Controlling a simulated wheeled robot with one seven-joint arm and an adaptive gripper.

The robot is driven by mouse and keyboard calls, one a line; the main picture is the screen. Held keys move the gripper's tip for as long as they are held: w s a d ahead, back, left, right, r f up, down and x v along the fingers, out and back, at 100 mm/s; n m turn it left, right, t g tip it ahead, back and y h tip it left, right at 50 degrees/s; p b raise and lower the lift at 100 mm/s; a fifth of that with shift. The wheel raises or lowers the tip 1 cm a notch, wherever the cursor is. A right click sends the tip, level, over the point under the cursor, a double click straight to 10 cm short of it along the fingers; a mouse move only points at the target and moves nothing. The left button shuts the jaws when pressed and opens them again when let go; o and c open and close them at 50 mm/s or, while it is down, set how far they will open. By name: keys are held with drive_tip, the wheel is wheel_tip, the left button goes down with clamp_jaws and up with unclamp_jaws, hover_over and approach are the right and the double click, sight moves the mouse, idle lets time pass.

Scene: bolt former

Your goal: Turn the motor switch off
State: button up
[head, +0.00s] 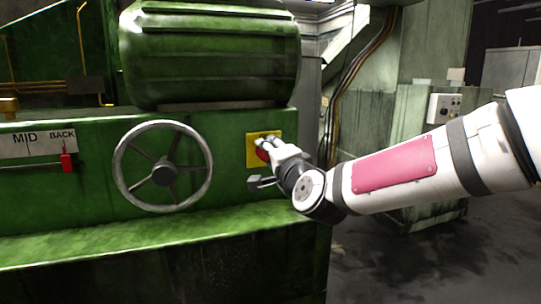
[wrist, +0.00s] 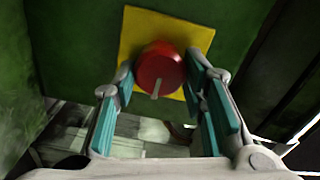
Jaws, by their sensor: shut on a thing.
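The motor switch is a red round knob (wrist: 158,66) with a pale pointer mark, set on a yellow square plate (wrist: 190,36) on the green machine. In the wrist view the mark points down and slightly left. My gripper (wrist: 160,84) has its teal-padded fingers on both sides of the knob, shut on it. In the head view the yellow plate (head: 252,148) is right of the handwheel, and the knob (head: 262,155) is mostly hidden behind my gripper (head: 270,150).
A large spoked handwheel (head: 163,168) is left of the switch. A small grey part (head: 256,183) juts out below the switch. Open floor (head: 400,262) lies right of the machine.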

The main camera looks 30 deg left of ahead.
drive_tip(key=o, duration=1.2)
drive_tip(key=shift+c, duration=0.2)
drive_tip(key=v, duration=1.2)
